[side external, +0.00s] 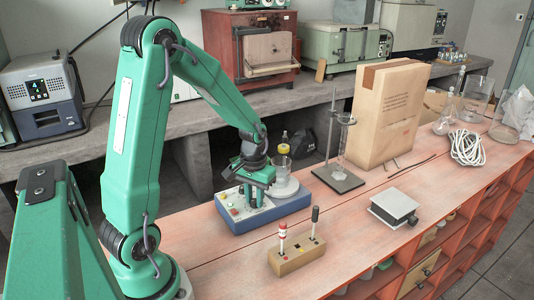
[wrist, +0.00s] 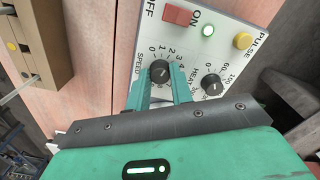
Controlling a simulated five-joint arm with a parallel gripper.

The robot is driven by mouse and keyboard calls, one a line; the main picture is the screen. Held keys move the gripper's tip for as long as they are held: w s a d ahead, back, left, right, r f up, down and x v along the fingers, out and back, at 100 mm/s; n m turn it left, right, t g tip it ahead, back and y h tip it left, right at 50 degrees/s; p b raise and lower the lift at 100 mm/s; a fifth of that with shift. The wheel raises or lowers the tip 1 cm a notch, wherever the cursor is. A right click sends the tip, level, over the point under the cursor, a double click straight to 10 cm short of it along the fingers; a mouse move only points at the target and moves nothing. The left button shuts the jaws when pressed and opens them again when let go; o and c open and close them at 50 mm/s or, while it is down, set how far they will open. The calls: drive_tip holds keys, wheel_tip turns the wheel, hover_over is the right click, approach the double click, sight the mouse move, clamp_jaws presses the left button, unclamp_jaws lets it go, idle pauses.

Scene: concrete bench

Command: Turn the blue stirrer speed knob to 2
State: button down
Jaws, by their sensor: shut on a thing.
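The blue stirrer (side external: 270,216) stands on the bench in the side view, its control panel facing my arm. In the wrist view its white panel (wrist: 225,55) fills the upper middle. The dark speed knob (wrist: 160,72) sits between the two green fingers of my gripper (wrist: 161,78), beside the SPEED label and a ring of small numbers. My gripper is shut on it. I cannot read its pointer against the numbers with certainty. In the side view my gripper (side external: 252,196) is low over the panel and hides the knob.
The heat knob (wrist: 211,84) is close right of the fingers, with a red ON/OFF switch (wrist: 181,16) and yellow PULSE button (wrist: 243,40) above. A wooden block with upright tools (side external: 297,256) stands in front.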

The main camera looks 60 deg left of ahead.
sight(255, 202)
drive_tip(key=c, duration=1.2)
unclamp_jaws()
drive_tip(key=shift+c, duration=0.2)
drive_tip(key=shift+r, duration=3.95)
drive_tip(key=shift+d+r, duration=0.3)
drive_tip(key=s+d+r+m+t, duration=0.5)
drive_tip(key=s+d+r, duration=0.5)
drive_tip(key=d, duration=0.2)
drive_tip(key=shift+d+m+t, duration=0.25)
drive_tip(key=shift+m+t, duration=0.05)
drive_tip(key=shift+m, duration=0.1)
